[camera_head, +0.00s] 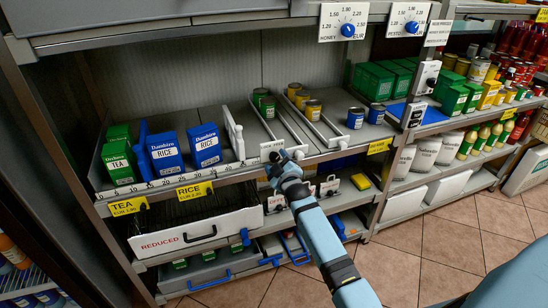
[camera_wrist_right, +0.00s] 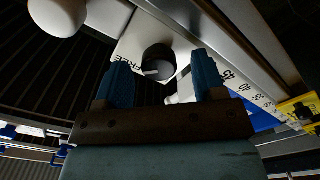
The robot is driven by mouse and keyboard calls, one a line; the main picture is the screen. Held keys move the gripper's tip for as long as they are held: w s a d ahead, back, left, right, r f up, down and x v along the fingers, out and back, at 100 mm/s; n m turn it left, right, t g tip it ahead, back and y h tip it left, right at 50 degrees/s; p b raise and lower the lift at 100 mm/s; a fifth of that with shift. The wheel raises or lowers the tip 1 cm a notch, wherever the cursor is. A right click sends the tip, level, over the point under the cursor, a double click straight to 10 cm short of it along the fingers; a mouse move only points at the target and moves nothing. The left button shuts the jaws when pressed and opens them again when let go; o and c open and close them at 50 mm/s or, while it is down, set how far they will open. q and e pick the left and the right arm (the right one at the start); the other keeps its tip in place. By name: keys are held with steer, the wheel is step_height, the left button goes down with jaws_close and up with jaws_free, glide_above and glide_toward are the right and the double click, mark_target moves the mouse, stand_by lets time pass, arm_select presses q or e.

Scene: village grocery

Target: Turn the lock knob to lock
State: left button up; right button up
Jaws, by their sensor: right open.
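The lock knob is a dark round knob (camera_wrist_right: 158,62) on a white plate (camera_wrist_right: 133,44) in the right wrist view. The plate carries a word that reads like FREE, and a light mark shows on the knob's face. In the head view the white plate (camera_head: 270,147) sits on the front edge of the middle shelf; the knob is largely hidden by my gripper there. My right gripper (camera_wrist_right: 164,80) is open, its two blue fingers on either side of the knob in the picture. Whether they touch it, I cannot tell. My left gripper is not in view.
A white sliding divider (camera_head: 234,134) stands left of the plate, near blue rice boxes (camera_head: 206,146). Cans (camera_head: 313,110) stand in lanes behind the plate. Below are a REDUCED drawer (camera_head: 195,233) and white containers. Two dial panels (camera_head: 343,22) hang above.

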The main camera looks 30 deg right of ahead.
steer(key=shift+w+d, duration=0.1)
steer(key=shift+w, duration=0.2)
steer(key=shift+s+r, duration=0.1)
steer(key=c, duration=0.9)
